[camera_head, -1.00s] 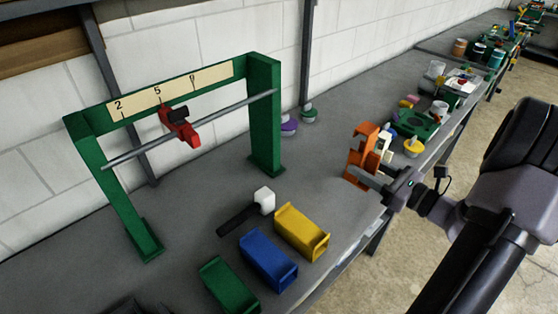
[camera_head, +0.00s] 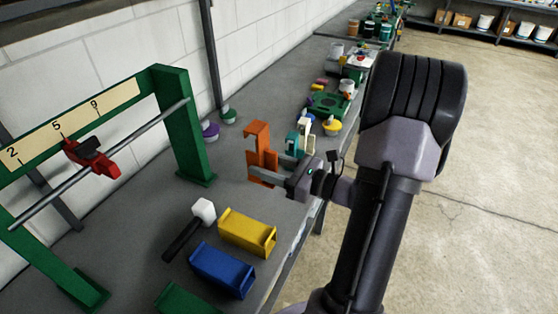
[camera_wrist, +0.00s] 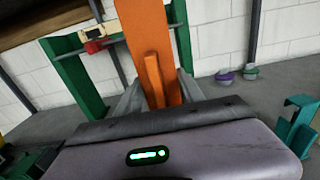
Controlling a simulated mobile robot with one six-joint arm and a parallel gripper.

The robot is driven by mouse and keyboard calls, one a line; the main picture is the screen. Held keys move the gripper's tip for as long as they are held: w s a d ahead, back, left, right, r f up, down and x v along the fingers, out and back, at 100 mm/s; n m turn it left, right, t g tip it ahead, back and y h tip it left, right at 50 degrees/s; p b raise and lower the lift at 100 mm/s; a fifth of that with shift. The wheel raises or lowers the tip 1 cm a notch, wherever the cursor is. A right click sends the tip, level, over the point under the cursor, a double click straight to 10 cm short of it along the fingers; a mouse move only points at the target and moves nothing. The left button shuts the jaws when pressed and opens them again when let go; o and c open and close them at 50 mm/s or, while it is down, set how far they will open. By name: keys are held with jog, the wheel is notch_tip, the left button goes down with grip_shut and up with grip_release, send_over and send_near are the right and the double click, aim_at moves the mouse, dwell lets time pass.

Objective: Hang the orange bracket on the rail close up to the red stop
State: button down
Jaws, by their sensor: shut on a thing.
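My gripper (camera_head: 276,169) is shut on the orange bracket (camera_head: 258,138) and holds it upright, to the right of the green frame. In the wrist view the orange bracket (camera_wrist: 148,40) rises between the fingers and covers part of the frame behind it. The grey rail (camera_head: 135,135) runs across the green frame (camera_head: 183,130) at the left. The red stop (camera_head: 97,160) sits on the rail below the number strip (camera_head: 70,120), near the 5. The red stop also shows in the wrist view (camera_wrist: 96,45), left of the bracket. The bracket is apart from the rail.
Yellow (camera_head: 247,231), blue (camera_head: 222,268) and green (camera_head: 185,302) brackets lie near the bench's front edge. A white-headed mallet (camera_head: 203,211) lies beside them. A teal bracket (camera_head: 292,140) and several small pots stand behind my gripper. The bench between frame and gripper is clear.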

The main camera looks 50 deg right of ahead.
jog(key=w+a, duration=0.5)
jog(key=a, duration=0.5)
jog(key=w+a, duration=0.6)
jog(key=a, duration=0.4)
jog(key=f+x, duration=0.2)
jog(key=x, duration=1)
jog(key=shift+a+f, duration=0.2)
jog(key=shift+f, duration=0.05)
jog(key=c, duration=0.6)
grip_release()
jog(key=shift+c, duration=0.2)
jog(key=shift+s, duration=0.1)
